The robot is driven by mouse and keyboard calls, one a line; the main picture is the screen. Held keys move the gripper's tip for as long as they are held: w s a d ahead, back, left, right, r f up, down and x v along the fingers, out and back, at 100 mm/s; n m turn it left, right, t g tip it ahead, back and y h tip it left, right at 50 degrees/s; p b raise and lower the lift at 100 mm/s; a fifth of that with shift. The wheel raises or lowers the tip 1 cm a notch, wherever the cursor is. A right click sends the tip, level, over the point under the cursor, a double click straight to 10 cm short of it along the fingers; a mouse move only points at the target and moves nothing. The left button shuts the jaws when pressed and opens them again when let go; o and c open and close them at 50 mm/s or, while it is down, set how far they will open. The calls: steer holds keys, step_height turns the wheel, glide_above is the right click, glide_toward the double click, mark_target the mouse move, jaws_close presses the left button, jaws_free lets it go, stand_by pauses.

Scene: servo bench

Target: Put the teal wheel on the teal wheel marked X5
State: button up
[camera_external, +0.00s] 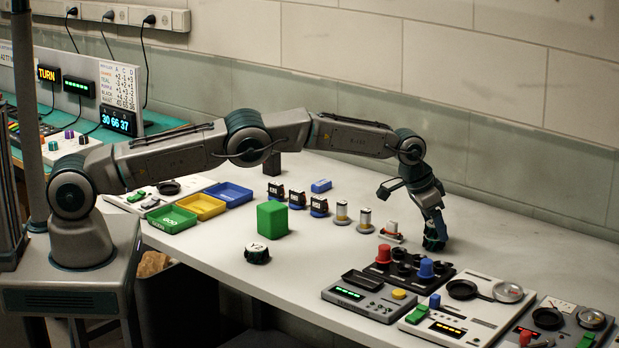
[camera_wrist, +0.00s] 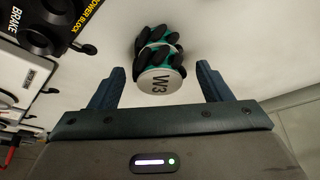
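A wheel with black rollers and teal parts (camera_wrist: 158,58) stands on the white bench, its pale end face marked W3. It also shows at the bench's right rear in the external view (camera_external: 434,244). My gripper (camera_wrist: 160,68) is open, with one finger on each side of this wheel and a visible gap on both sides. In the external view my gripper (camera_external: 433,232) points down at the wheel. Another dark wheel (camera_external: 257,254) sits near the bench's front edge; its pale face has a small mark, perhaps Y2. I see no mark X5 in either view.
A green block (camera_external: 272,220) stands behind the front wheel. Green (camera_external: 171,219), yellow (camera_external: 201,206) and blue (camera_external: 229,193) trays lie left. A black power block (camera_external: 395,272) with red and blue knobs and several control panels fill the right front. Bench right of my gripper is clear.

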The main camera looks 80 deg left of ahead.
steer(key=shift+v, duration=0.75)
steer(key=s+d+r+b, duration=0.1)
steer(key=s+d+r, duration=0.1)
steer(key=s+r, duration=0.7)
steer(key=s+d+r+b, duration=0.2)
steer(key=s+r, duration=0.5)
steer(key=r, duration=0.4)
steer(key=s+d+r, duration=0.2)
steer(key=s, duration=0.5)
steer(key=s+d+r, duration=0.2)
steer(key=s, duration=0.5)
steer(key=s+d+f+m, duration=0.1)
steer(key=s+d+f, duration=0.1)
steer(key=s, duration=1.1)
steer(key=s+d+f+g, duration=0.1)
steer(key=s+f, duration=0.3)
steer(key=s, duration=0.8)
steer(key=shift+s+d+m+h, duration=0.3)
steer(key=shift+s+d+m, duration=0.1)
steer(key=shift+d, duration=0.05)
